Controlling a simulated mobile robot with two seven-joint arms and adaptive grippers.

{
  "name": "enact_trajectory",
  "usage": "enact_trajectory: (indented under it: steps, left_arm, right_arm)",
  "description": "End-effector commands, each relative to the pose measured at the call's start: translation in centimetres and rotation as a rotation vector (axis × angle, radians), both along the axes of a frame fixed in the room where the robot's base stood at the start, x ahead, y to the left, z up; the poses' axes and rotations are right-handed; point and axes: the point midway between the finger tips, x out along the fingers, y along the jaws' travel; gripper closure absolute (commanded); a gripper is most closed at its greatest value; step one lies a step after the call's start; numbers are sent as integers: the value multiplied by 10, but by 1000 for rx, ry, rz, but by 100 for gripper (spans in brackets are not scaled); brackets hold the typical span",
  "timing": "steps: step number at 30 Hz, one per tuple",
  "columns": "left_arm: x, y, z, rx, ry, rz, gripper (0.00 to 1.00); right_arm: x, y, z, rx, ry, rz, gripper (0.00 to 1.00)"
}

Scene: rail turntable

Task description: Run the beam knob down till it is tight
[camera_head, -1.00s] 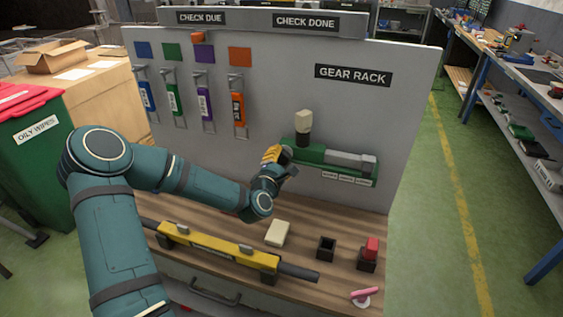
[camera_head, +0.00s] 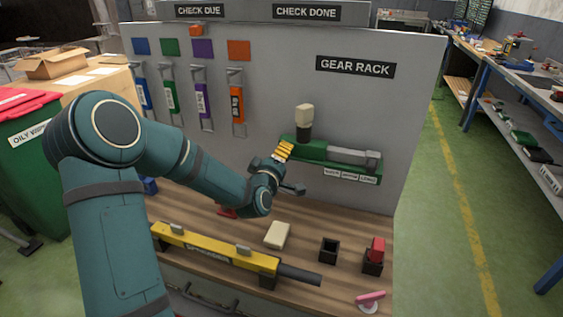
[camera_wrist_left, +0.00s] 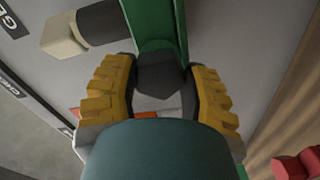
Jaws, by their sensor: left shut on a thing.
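A green beam (camera_head: 330,155) is fixed to the grey panel under the GEAR RACK sign, with a grey block at its right end and a pale-tipped dark handle (camera_head: 304,122) standing up from it. My left gripper (camera_head: 287,170) is at the beam's left end, one finger above and one below. In the left wrist view its yellow-padded fingers (camera_wrist_left: 162,92) close on the sides of a dark knob (camera_wrist_left: 160,72) at the end of the green beam (camera_wrist_left: 154,22). The knob is hidden in the head view, and its tightness cannot be seen. My right gripper is out of view.
On the wooden bench lie a yellow beam (camera_head: 213,249), a cream block (camera_head: 277,235), an open black holder (camera_head: 329,250), a red piece in another holder (camera_head: 376,250) and a pink-handled item (camera_head: 369,299). Coloured tags (camera_head: 237,104) hang at the panel's left.

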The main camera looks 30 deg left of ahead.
Motion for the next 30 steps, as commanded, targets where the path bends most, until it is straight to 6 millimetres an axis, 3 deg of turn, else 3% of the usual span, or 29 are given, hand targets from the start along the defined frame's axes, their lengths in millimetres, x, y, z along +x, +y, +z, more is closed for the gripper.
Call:
enact_trajectory:
  steps: [12,30]
  left_arm:
    - [0,1,1,223,52,3,89]
    - [0,2,2,267,60,4,89]
  right_arm:
    - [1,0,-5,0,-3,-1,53]
    - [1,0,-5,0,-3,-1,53]
